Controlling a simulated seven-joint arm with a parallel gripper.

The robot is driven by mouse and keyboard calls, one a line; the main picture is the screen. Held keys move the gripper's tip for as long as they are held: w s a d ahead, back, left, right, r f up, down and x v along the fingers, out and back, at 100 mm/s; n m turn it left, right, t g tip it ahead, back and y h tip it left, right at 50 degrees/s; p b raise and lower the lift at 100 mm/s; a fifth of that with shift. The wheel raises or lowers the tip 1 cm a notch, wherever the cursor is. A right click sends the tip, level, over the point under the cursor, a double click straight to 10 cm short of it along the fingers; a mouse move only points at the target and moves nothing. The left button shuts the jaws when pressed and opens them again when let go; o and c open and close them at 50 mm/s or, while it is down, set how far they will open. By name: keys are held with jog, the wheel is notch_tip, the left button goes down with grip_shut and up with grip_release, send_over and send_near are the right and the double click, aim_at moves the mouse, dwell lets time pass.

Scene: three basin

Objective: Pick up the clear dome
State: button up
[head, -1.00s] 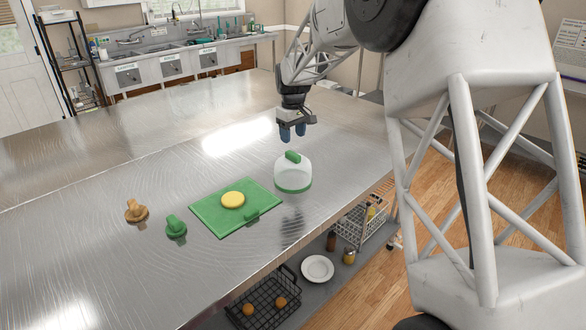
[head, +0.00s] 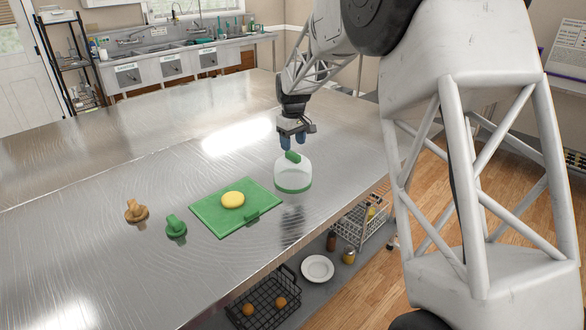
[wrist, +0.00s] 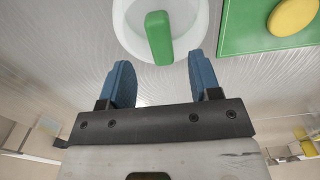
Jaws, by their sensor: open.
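The clear dome (head: 293,177) stands upright on the metal table, with a green rim at its base and a green handle (head: 293,157) on top. My gripper (head: 293,143) is open and empty, just above and slightly behind the handle in the head view. In the wrist view, my two blue fingers (wrist: 158,80) are spread apart. The green handle (wrist: 159,38) lies ahead of the gap between them, and the top of the dome (wrist: 190,40) is cut off by the frame edge.
A green board (head: 211,212) with a yellow disc (head: 233,199) lies left of the dome. A green knobbed piece (head: 176,227) and an orange-brown one (head: 136,211) stand further left. Below the table's front edge are a black wire basket (head: 264,306) and a white plate (head: 317,268).

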aim_at(293, 153)
jog(key=shift+f, duration=2.45)
grip_shut()
